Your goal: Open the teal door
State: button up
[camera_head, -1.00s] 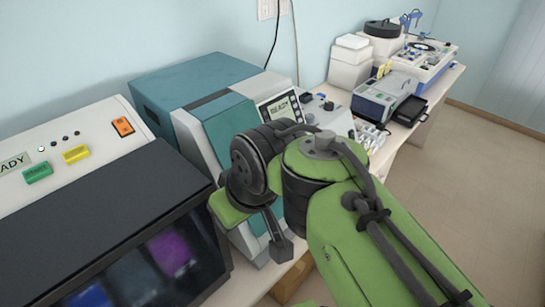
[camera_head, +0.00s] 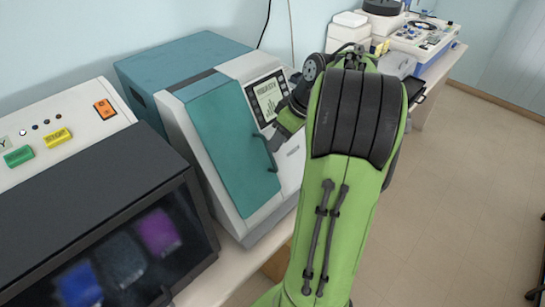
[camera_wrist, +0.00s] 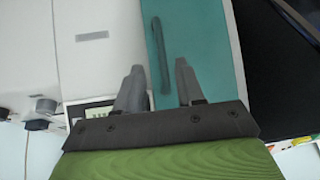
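The teal door (camera_head: 235,145) is on the front of a white and teal machine (camera_head: 180,65) and looks closed. Its dark bar handle (camera_head: 266,152) is near the door's right edge. In the wrist view the handle (camera_wrist: 161,55) stands on the teal door (camera_wrist: 210,45), between the two fingers of my gripper (camera_wrist: 158,80). The fingers are apart, with gaps seen on either side of the handle. In the head view my gripper (camera_head: 277,140) is beside the handle's upper part, with my green arm covering much of the right side.
A dark-windowed machine (camera_head: 110,220) with coloured buttons stands at the left. A screen (camera_head: 267,97) sits right of the teal door. More lab equipment (camera_head: 425,38) stands at the back right. The floor (camera_head: 460,200) at the right is clear.

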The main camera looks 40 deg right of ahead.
jog(key=x, duration=0.5)
jog(key=shift+w+a+f, duration=0.15)
jog(key=shift+w+f, duration=0.05)
jog(key=shift+f, duration=0.05)
grip_shut()
